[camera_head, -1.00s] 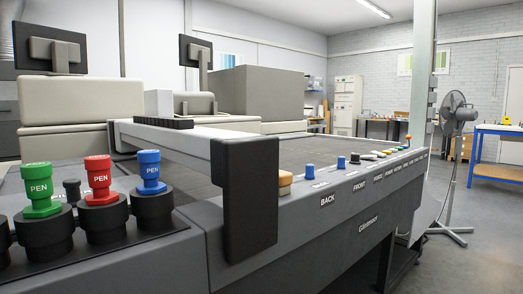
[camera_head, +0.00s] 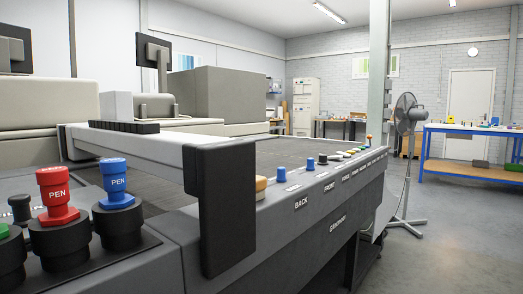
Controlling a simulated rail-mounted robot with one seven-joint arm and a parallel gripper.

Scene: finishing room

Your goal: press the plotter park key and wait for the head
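The flatbed plotter (camera_head: 300,231) fills the middle of the camera_head view. Its gantry beam (camera_head: 150,142) crosses the bed and ends in a dark block (camera_head: 226,205) at the front rail. A row of keys runs along the front edge: a tan key (camera_head: 261,184) partly behind the block, blue keys (camera_head: 281,174) and (camera_head: 311,165), then smaller ones. Labels read BACK and FRONT; the farther ones are too small to read, so I cannot tell which is the park key. A red pen (camera_head: 57,196) and a blue pen (camera_head: 116,184) stand in black holders. My gripper is not in view.
A pedestal fan (camera_head: 406,115) stands on open floor to the right of the plotter. A blue-framed workbench (camera_head: 470,170) is farther right. A grey post (camera_head: 379,75) rises behind the plotter's far end. Open floor lies at the right front.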

